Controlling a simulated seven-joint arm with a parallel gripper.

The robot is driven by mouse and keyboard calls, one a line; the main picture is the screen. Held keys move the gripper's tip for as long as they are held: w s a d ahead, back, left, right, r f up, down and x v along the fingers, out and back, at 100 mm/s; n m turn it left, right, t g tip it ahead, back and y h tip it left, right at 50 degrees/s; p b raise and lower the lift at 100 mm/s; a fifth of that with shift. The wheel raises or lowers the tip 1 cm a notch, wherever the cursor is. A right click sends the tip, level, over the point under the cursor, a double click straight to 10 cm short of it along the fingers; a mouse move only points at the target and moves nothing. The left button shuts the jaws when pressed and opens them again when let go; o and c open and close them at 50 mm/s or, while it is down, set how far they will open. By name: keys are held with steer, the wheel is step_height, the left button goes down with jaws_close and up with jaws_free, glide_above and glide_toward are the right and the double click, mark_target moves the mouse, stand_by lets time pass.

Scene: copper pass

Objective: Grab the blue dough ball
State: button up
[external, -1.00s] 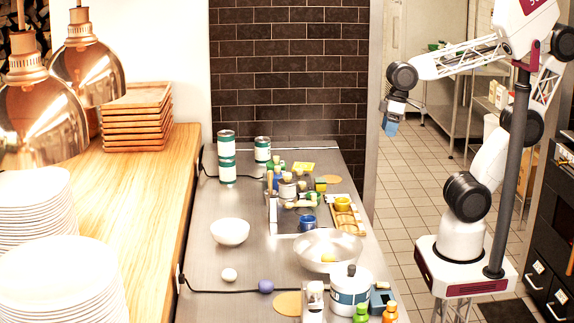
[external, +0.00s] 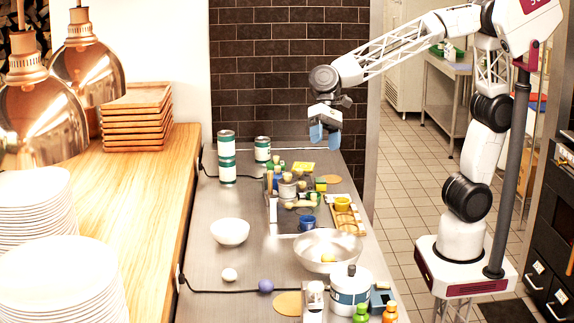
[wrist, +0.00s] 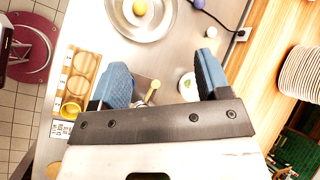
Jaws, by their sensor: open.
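The blue dough ball (external: 265,286) is a small violet-blue ball on the steel counter (external: 205,300), toward the front in the external view. It lies at the black cord, left of the metal pan. In the wrist view the ball (wrist: 199,4) shows at the top edge, partly cut off. My gripper (external: 325,138) has blue fingers and is open and empty. It hangs high above the back part of the counter, far from the ball. In the wrist view its fingers (wrist: 163,75) are spread wide with nothing between them touching.
A white ball (external: 229,274) lies left of the blue one. A white bowl (external: 230,232) stands behind them. The metal pan (external: 312,252) holds a yellow ball (external: 328,257). A white pot (external: 350,290) and bottles stand at front right. A cluttered caddy (external: 290,205) stands mid-counter.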

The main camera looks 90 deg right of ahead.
steer(key=w+a+f+m+y, duration=0.2)
steer(key=w+a+m+y, duration=0.15)
steer(key=w+a, duration=0.6)
steer(key=w+a+f+m+y, duration=0.2)
steer(key=w+a+m, duration=0.3)
steer(key=w+a, duration=0.4)
glide_toward(266, 281)
steer(key=shift+w+a+f, duration=0.15)
steer(key=shift+a+f, duration=0.7)
steer(key=shift+f, duration=0.05)
steer(key=shift+a, duration=0.1)
steer(key=shift+x, duration=1.25)
steer(key=shift+x, duration=2.6)
